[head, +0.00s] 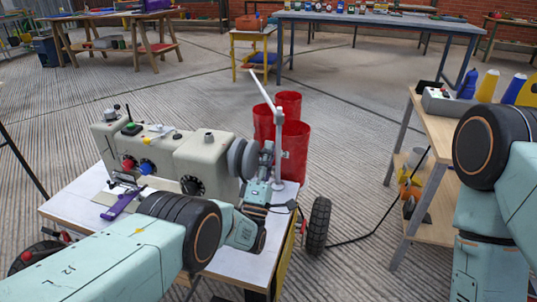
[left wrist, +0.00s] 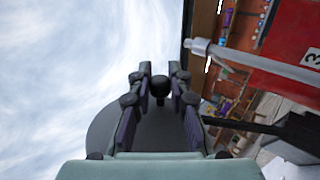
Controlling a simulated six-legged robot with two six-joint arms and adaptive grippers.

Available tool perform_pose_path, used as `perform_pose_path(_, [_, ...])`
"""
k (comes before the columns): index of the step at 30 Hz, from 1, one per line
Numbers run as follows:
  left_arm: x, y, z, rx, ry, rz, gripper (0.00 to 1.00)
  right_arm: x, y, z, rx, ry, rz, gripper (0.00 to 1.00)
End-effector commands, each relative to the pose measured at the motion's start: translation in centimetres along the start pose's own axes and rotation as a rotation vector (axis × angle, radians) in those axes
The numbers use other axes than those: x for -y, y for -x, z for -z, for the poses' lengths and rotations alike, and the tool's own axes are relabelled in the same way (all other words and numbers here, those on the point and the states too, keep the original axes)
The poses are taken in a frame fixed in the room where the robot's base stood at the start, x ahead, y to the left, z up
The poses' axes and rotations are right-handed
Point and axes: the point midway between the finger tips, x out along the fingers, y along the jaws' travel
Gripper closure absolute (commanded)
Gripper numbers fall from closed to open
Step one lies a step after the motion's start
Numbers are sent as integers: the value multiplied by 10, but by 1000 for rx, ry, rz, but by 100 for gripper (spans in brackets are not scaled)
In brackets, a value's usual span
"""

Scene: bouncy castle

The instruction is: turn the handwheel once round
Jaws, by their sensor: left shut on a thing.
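The grey handwheel (head: 240,156) is on the right end of a cream sewing machine (head: 203,158), which stands on a white-topped table (head: 75,204). My left gripper (head: 266,158) is at the outer right side of the wheel. In the left wrist view, the grey disc of the wheel (left wrist: 102,128) lies behind the fingers. The two fingers of my left gripper (left wrist: 160,88) are shut on a small dark knob (left wrist: 160,84) at the wheel. Much of the knob is hidden between them. Of my right arm only the links show, and its gripper is out of the picture.
A pale upright post (head: 278,150) with a slanted arm stands close behind my left gripper. Red bins (head: 294,145) are beyond it. A purple tool (head: 121,203) lies at the table's left. A wooden bench (head: 441,135) stands at the right, with floor between.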

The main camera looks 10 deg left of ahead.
Motion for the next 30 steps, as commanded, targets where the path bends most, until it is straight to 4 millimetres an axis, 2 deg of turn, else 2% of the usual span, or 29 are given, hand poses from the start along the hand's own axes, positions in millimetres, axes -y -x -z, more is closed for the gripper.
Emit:
perform_pose_path(15, [0, 0, 0, 1, 0, -9, 100, 0, 0, 0, 0, 0, 0, 58])
perform_pose_path(16, [0, 0, 0, 1, 0, -9, 79, 0, 0, 0, 0, 0, 0, 58])
perform_pose_path(21, [0, 0, 0, 1, 0, -9, 65, 0, 0, 0, 0, 0, 0, 58])
perform_pose_path(24, [0, 0, 0, 1, 0, -8, 58, 0, 0, 0, 0, 0, 0, 58])
perform_pose_path(30, [0, 0, 0, 0, 0, -8, 58, 0, 0, 0, 0, 0, 0, 58])
